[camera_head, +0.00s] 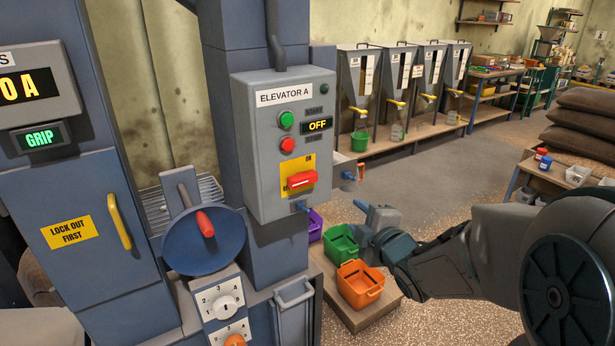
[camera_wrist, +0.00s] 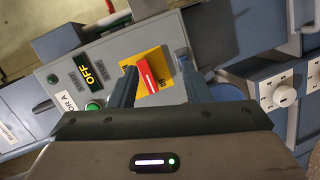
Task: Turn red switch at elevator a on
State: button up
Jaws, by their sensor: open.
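The red switch (camera_head: 302,181) is a rotary handle on a yellow plate (camera_head: 291,163), low on the front of the grey Elevator A box (camera_head: 250,150). Its red handle lies about horizontal in the head view. The box's display (camera_head: 317,125) reads OFF. My gripper (camera_head: 362,214) is open and empty, to the right of the box and a little below the switch in the head view. In the wrist view, the red switch (camera_wrist: 148,76) appears between the two fingers of my gripper (camera_wrist: 157,68), with no clear contact.
A green button (camera_head: 287,119) and a red button (camera_head: 288,144) sit above the switch. A blue round cover with a red handle (camera_head: 205,224) and a dial panel (camera_head: 222,304) are at lower left. Green (camera_head: 340,243) and orange (camera_head: 360,283) bins stand below my gripper.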

aim_at(306, 182)
jog(key=w+a+n+y+p, duration=0.1)
jog(key=w+a, duration=0.2)
jog(key=a, duration=0.1)
jog(key=w+a+r+n+y+p, duration=0.1)
jog(key=w+a+n+p, duration=0.1)
jog(key=w+a, duration=0.2)
jog(key=w+a+r+n+y+p, duration=0.1)
jog(key=w+a+n+y, duration=0.1)
jog(key=w+a, duration=0.1)
jog(key=shift+w+a+p, duration=0.35)
jog(key=shift+w+a, duration=0.05)
jog(key=shift+w, duration=0.05)
grip_shut()
